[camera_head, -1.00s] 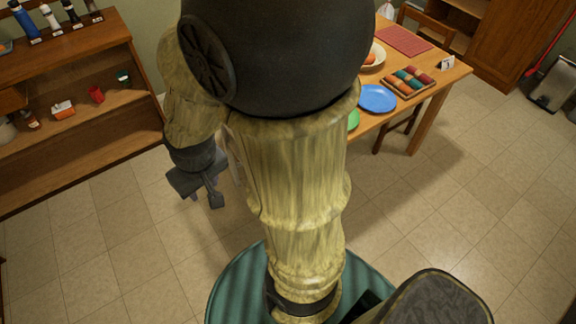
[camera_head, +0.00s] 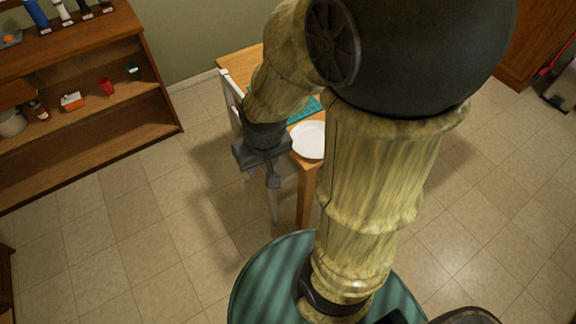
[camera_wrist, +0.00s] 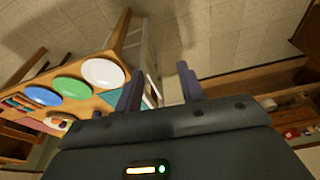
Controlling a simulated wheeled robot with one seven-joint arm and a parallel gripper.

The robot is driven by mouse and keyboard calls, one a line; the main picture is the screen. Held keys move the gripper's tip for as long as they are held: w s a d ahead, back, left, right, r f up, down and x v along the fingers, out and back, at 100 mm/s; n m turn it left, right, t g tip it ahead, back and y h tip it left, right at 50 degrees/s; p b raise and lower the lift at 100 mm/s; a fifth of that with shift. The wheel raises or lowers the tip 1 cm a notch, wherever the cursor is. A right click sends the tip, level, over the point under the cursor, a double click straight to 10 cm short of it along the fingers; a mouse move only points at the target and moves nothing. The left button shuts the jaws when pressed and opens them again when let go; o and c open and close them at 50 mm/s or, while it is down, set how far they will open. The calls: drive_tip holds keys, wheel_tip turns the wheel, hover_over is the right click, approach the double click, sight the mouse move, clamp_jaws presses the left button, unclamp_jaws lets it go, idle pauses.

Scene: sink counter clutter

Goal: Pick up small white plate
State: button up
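The small white plate (camera_head: 307,140) lies near the front edge of the wooden table (camera_head: 238,66); its right side is hidden behind my arm. In the wrist view the white plate (camera_wrist: 103,72) is whole, at the end of a row of plates, left of my fingers. My gripper (camera_head: 273,178) hangs left of the plate in the head view, apart from it, beside the table edge. In the wrist view my gripper (camera_wrist: 161,84) has its two fingers spread, with nothing between them.
A green plate (camera_wrist: 75,88) and a blue plate (camera_wrist: 42,96) lie beside the white one. A teal mat (camera_head: 304,111) lies behind the white plate. A pale chair (camera_head: 231,100) stands at the table's left side. A wooden shelf (camera_head: 160,131) is at left; the floor between is clear.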

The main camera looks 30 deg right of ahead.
drive_tip(key=shift+w, duration=0.1)
drive_tip(key=w+d+f+m+t+h+b, duration=0.1)
drive_tip(key=w+f+m+t+b, duration=0.15)
drive_tip(key=w+f+m, duration=0.5)
drive_tip(key=w+d+f+m+t+h+b, duration=0.15)
drive_tip(key=w+f+m+b, duration=0.3)
drive_tip(key=w, duration=0.55)
drive_tip(key=s+d+f+m+g+h+b, duration=0.5)
drive_tip(key=d+f+m+h, duration=0.4)
drive_tip(key=f+m+h, duration=0.2)
drive_tip(key=shift+s+f+h, duration=0.35)
drive_tip(key=shift+s+f, duration=0.1)
drive_tip(key=shift+f, duration=0.4)
drive_tip(key=shift+d, duration=0.2)
drive_tip(key=x, duration=1.7)
drive_tip(key=shift+s+d+f+p, duration=0.1)
drive_tip(key=shift+f+p, duration=0.15)
drive_tip(key=shift+p, duration=0.15)
drive_tip(key=shift+c, duration=0.2)
